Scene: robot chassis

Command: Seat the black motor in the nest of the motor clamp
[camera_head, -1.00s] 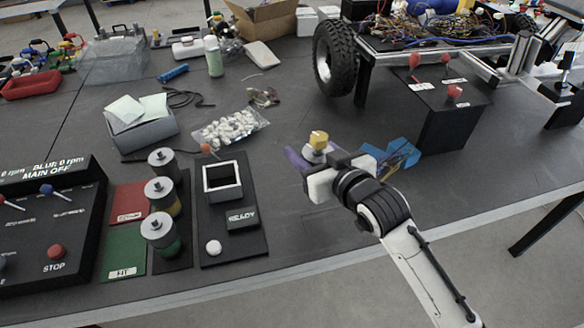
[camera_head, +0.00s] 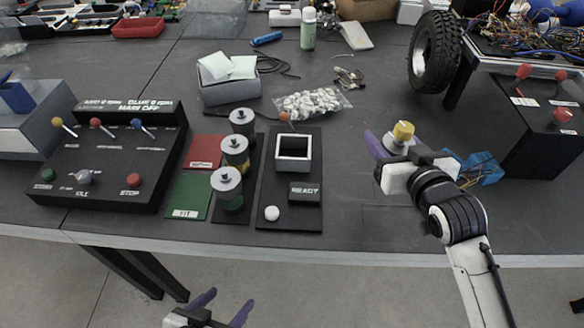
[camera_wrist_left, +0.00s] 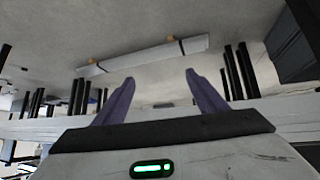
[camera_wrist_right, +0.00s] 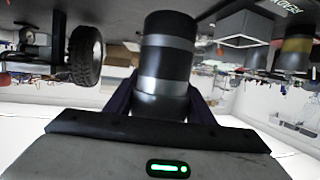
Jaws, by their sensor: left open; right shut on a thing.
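The black motor (camera_wrist_right: 166,50), a dark cylinder with silver-grey bands, is between the purple fingers of my right gripper (camera_head: 398,148). In the head view its yellow top (camera_head: 403,130) sticks up above the fingers. The motor clamp (camera_head: 268,190) is a black plate with a square, pale-rimmed nest (camera_head: 293,164), which looks empty. The clamp also has a READY box (camera_head: 305,194), a white button (camera_head: 271,213) and an orange-knobbed lever (camera_head: 284,117). My right gripper is right of the clamp, apart from it. My left gripper (camera_head: 224,302) is open and empty, low before the table's front edge.
Several silver-topped motors (camera_head: 235,148) stand in a rack left of the clamp. Red (camera_head: 203,150) and green (camera_head: 190,196) pads and a control box (camera_head: 105,165) lie further left. A bag of white pieces (camera_head: 310,102) lies behind the clamp. A blue item (camera_head: 480,167) is right of my right gripper.

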